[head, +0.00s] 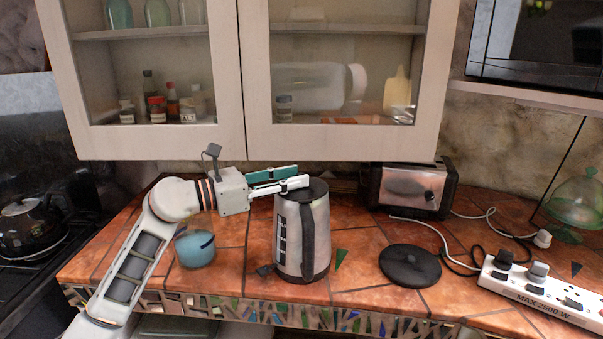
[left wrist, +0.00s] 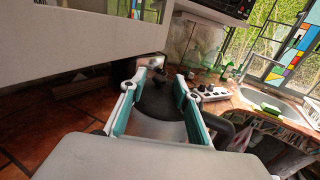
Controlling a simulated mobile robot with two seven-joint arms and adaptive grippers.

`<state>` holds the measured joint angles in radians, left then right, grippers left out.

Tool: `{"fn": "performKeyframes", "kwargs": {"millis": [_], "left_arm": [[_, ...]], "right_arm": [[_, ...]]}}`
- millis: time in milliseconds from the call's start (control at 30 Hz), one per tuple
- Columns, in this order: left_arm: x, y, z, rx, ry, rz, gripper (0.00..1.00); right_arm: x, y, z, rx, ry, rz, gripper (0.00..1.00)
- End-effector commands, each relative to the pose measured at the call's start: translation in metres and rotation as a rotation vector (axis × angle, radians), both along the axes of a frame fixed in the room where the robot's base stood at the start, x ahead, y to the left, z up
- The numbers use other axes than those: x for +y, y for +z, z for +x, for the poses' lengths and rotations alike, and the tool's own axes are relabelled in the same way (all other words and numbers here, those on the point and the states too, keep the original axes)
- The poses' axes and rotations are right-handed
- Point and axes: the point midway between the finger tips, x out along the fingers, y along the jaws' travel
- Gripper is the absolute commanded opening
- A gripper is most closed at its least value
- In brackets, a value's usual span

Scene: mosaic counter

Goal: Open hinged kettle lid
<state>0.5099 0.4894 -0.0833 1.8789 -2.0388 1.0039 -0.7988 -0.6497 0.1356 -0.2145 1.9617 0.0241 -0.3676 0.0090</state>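The kettle (head: 290,240), grey metal with a black handle, stands upright on the tiled counter. Its black lid (head: 315,189) looks closed; it also shows as a dark round top in the left wrist view (left wrist: 160,100). My left gripper (head: 298,175) is at the lid's height, reaching in from the left over the kettle's upper left edge. In the left wrist view its two teal-padded fingers (left wrist: 164,76) are spread apart, with the lid between and below them. Whether a finger touches the lid is unclear. My right gripper is not in view.
A wall cabinet (head: 345,142) hangs low above the gripper. A toaster (head: 412,188) stands behind right, a black round base (head: 410,265) and a power strip (head: 540,289) with cables lie right. A blue cup (head: 195,248) stands under my left arm.

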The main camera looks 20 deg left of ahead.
Motion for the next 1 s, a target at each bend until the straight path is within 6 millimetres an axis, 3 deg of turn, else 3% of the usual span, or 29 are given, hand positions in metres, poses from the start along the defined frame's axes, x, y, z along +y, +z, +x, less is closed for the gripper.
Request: {"fn": "performKeyframes", "kwargs": {"millis": [233,533,667,1000], "left_arm": [[-0.018,0.001,0.016,0.0,-0.001,-0.001,0.31],[-0.019,0.0,0.018,0.001,0.0,-0.001,0.31],[-0.019,0.0,0.018,0.001,0.0,-0.001,0.0],[-0.019,0.0,0.018,-0.015,0.0,0.007,0.0]], "right_arm": [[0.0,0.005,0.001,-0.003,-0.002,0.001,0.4],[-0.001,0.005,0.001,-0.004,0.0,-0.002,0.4],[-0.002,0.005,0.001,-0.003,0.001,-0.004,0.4],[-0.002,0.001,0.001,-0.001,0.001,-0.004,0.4]]}}
